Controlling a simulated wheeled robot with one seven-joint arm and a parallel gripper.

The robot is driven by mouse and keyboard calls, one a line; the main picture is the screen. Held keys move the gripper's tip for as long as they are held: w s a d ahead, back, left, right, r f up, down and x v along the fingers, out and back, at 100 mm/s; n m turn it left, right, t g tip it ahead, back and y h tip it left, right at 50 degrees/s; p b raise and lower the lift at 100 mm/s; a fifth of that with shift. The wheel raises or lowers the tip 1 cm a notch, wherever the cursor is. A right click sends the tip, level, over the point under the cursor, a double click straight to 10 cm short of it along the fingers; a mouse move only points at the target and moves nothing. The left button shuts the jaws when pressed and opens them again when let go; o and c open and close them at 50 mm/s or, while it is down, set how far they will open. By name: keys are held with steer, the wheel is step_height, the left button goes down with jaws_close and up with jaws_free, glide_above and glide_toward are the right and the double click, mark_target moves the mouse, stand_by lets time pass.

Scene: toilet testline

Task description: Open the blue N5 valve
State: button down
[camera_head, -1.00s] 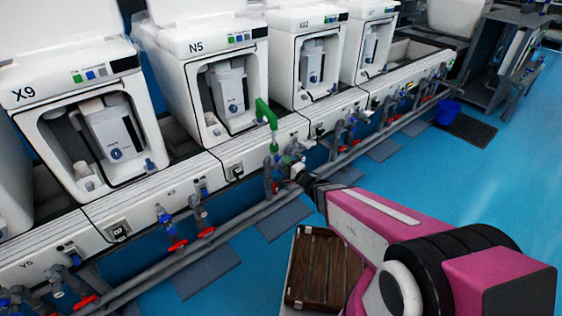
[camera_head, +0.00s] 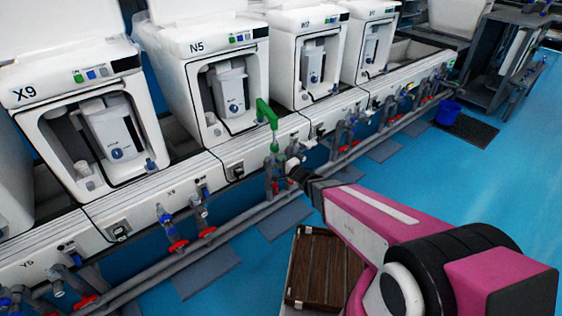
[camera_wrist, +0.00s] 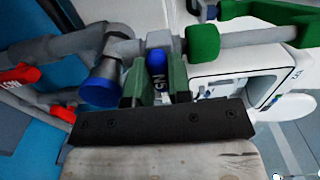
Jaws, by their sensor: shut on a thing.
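The blue N5 valve handle (camera_wrist: 157,62) sits between my gripper's two green fingers in the wrist view, and part of an "N5" label shows on it. My gripper (camera_wrist: 157,80) is shut on this handle. In the head view, my gripper (camera_head: 290,168) is at the pipes below the machine marked N5 (camera_head: 222,85). The handle itself cannot be made out there, and how far it is turned is hard to tell.
A green pipe (camera_head: 266,112) rises just beside my gripper. A blue-capped fitting (camera_wrist: 101,88) and a red handle (camera_wrist: 18,76) are left of the fingers in the wrist view. A brown slatted crate (camera_head: 325,268) stands on the open blue floor (camera_head: 480,215).

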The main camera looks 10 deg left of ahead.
steer(key=n, duration=0.4)
steer(key=shift+n, duration=0.3)
steer(key=n, duration=0.9)
steer(key=shift+n, duration=2.1)
steer(key=c, duration=1)
jaws_free()
steer(key=shift+c, duration=0.2)
